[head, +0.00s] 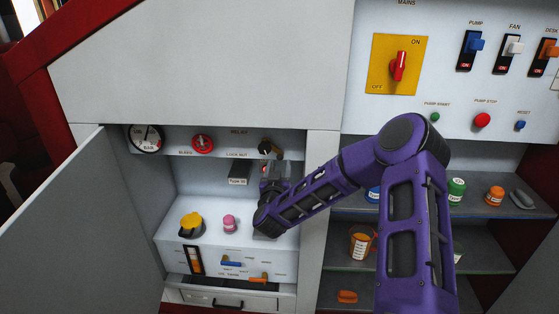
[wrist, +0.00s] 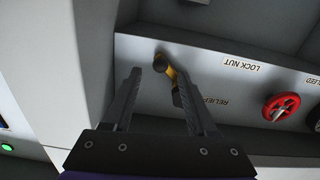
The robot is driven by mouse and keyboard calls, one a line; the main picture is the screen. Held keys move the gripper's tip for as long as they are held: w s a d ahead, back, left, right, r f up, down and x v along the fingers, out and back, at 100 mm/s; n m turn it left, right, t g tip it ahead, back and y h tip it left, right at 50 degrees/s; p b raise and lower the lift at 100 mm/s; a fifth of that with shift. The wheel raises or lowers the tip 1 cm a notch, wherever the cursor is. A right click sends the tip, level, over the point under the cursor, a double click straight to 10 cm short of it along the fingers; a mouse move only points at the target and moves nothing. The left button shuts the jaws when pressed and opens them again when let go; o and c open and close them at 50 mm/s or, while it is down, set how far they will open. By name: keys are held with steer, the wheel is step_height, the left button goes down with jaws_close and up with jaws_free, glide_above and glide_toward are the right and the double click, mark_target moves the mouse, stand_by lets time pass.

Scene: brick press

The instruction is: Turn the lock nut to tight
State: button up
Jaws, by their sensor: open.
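The lock nut, a brass piece with a lever (wrist: 169,72), shows in the wrist view on the white panel beside the upside-down LOCK NUT label (wrist: 242,65). A dark knob (wrist: 177,98) shows at the lever's lower end, partly behind a finger. In the head view the brass and dark fitting (head: 267,147) is at the right end of the panel. My gripper (wrist: 158,78) is open, its fingers on either side of the brass piece in the picture. I cannot tell whether they touch it. In the head view my gripper (head: 271,170) is just below the fitting.
A red bleed wheel (wrist: 281,106) and a gauge (head: 146,138) share the panel. The cabinet's side wall is close to my gripper. An open door (head: 80,230) stands at left.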

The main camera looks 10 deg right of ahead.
mark_target(280, 159)
steer(key=shift+x, duration=1.95)
jaws_close()
